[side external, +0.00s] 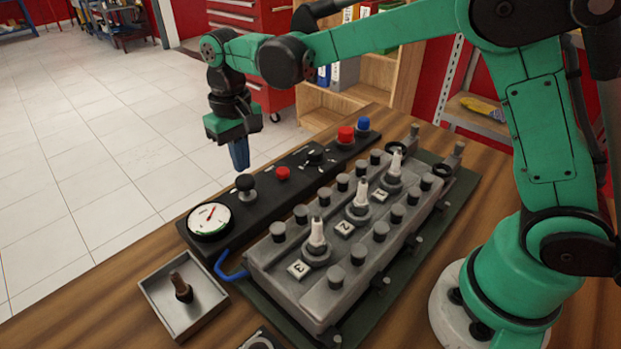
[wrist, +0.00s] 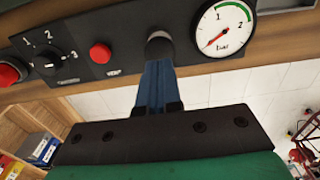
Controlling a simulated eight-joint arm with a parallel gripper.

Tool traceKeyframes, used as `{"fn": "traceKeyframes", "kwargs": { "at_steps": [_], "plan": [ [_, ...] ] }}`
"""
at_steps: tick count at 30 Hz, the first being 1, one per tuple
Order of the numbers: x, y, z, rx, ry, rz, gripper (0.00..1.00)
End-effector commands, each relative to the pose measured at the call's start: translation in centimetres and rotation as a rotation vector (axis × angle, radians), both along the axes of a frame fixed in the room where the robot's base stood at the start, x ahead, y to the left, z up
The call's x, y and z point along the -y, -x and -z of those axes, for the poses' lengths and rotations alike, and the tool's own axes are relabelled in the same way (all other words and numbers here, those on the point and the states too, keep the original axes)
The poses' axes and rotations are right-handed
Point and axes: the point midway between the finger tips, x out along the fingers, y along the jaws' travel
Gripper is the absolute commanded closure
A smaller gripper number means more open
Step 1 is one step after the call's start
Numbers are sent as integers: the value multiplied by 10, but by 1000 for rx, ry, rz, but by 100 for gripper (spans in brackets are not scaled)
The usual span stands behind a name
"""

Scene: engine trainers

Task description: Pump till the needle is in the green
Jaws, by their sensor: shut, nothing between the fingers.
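The pump's black knob (side external: 245,182) stands raised on a pale shaft on the black control panel. In the wrist view the knob (wrist: 160,45) shows just beyond my fingertips. My gripper (side external: 240,168) has its blue fingers together, pointing down just above the knob; I cannot tell whether they touch it. The fingers (wrist: 157,65) hold nothing. The round white gauge (side external: 209,219) sits at the panel's near end. In the wrist view the gauge (wrist: 222,28) has a green arc near 1 to 2 bar, and its red needle points to the low end, outside the green.
A red button (side external: 283,173), a rotary selector (side external: 314,157) and large red (side external: 346,134) and blue (side external: 363,124) buttons line the panel. A grey engine block (side external: 305,274) with plugs stands beside it. A tray (side external: 206,312) holding a small brown part lies near the front.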

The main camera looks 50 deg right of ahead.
Motion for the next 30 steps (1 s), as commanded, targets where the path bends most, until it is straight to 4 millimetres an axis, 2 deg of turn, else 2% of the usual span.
{"fn": "traceKeyframes", "kwargs": {
  "at_steps": [27,30],
  "plan": [
    [0,0,37,0,0,0,100],
    [0,0,36,0,0,0,100]
  ]
}}
